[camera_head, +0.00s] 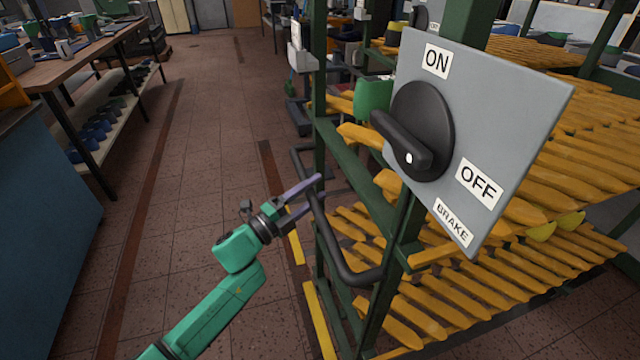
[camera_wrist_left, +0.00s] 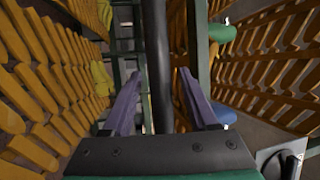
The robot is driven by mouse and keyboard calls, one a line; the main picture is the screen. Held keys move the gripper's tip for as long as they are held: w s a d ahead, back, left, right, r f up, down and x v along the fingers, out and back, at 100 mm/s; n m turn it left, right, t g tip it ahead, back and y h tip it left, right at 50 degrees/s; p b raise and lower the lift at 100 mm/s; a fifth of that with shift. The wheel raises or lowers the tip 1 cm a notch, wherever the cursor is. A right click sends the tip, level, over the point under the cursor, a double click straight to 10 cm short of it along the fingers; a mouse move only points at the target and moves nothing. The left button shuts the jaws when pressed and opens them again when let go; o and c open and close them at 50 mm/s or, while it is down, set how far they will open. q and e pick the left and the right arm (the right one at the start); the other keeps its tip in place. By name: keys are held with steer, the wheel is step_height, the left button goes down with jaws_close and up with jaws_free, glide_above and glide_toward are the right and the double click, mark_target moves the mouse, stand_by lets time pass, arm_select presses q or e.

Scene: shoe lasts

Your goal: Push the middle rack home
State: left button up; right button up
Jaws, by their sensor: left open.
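A green-framed rack (camera_head: 388,240) with rows of yellow slats or lasts stands at the right in the head view. A bent black tube handle (camera_head: 336,258) sticks out from its near side. My left gripper (camera_head: 305,192), with purple fingers, is at the upper part of this handle. In the left wrist view the black bar (camera_wrist_left: 158,50) runs between the two open fingers of the gripper (camera_wrist_left: 160,85), with gaps at both sides. My right gripper is not in view.
Yellow floor strips (camera_head: 320,322) lie beside the rack's foot. A blue cabinet (camera_head: 45,220) and a workbench (camera_head: 85,50) stand at the left. The tiled aisle (camera_head: 190,150) between them and the rack is clear. More racks stand behind.

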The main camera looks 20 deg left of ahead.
arm_select(q)
steer(key=shift+x, duration=1.15)
steer(key=shift+s, duration=0.1)
jaws_close()
stand_by(0.4)
